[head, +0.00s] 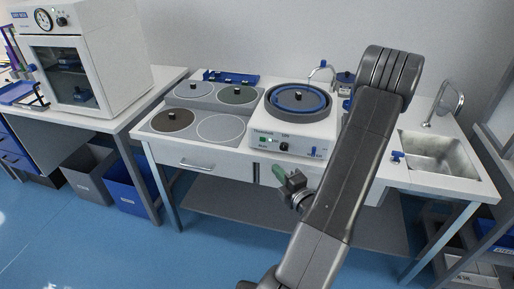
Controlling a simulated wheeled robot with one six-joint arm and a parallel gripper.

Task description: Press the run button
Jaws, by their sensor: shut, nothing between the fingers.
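The polishing machine (290,123) is white with a round blue-rimmed bowl on top. It stands at the right of the bench's row of discs. Its front panel has a small green button (264,139) at the left, a black knob (284,147) in the middle and a small blue control (313,151) at the right. The lettering is too small to read, so I cannot confirm which control is the run button.
The bench (203,155) holds several round discs left of the machine. A metal sink (440,153) is at the right. A white oven-like cabinet (75,72) stands on the left table. Blue (133,183) and grey bins are on the floor. My arm covers the machine's right side.

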